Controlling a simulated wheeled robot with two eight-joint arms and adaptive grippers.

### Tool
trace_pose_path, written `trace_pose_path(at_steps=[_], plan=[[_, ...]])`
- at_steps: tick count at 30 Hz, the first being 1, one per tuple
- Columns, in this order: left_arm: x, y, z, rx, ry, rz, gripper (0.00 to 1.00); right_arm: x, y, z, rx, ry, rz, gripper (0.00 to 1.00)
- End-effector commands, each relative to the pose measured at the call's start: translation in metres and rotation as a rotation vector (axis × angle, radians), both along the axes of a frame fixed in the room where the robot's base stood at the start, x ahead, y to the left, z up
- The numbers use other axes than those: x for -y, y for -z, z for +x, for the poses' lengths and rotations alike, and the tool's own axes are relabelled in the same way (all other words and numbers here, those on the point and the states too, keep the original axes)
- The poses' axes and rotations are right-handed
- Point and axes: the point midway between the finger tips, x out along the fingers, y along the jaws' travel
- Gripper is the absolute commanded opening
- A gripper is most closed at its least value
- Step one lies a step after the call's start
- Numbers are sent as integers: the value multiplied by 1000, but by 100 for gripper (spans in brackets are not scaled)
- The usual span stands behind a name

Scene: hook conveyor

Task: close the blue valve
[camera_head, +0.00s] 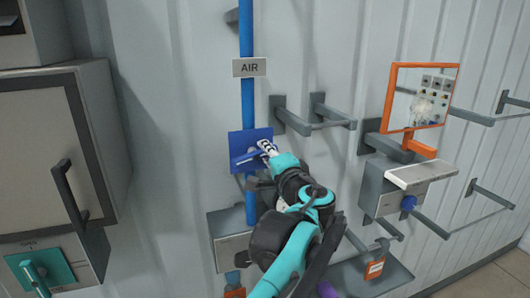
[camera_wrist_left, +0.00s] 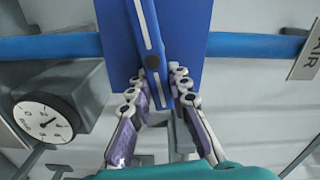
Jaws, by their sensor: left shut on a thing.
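The blue valve has a flat blue plate (camera_head: 241,140) on a vertical blue pipe (camera_head: 247,100), below the AIR sign (camera_head: 249,67). Its blue lever (camera_head: 246,158) lies across the pipe, slightly tilted. In the left wrist view the lever (camera_wrist_left: 147,30) shows white stripes and a dark pivot, over the blue plate (camera_wrist_left: 190,20). My left gripper (camera_head: 267,148) is at the lever's right end. In the wrist view its two fingers (camera_wrist_left: 160,88) are shut on the lever's end, one on each side. My right gripper does not show.
A round gauge (camera_wrist_left: 43,119) sits beside the pipe in the wrist view. Grey wall brackets (camera_head: 315,120), an orange-framed mirror (camera_head: 393,95) and a grey box (camera_head: 375,190) stand to the right. A cabinet with a black handle (camera_head: 68,195) is at left. Bare wall (camera_head: 170,150) lies between.

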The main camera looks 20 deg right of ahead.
Motion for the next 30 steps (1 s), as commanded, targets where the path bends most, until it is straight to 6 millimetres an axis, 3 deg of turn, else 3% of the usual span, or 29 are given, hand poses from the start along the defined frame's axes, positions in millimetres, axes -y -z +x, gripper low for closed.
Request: trace_pose_path(at_steps=[12,29,30], plan=[[1,7,0,-8,1,201,0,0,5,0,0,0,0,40],[1,8,0,-10,1,232,0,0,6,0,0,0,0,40],[1,8,0,-10,1,232,20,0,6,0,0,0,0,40]])
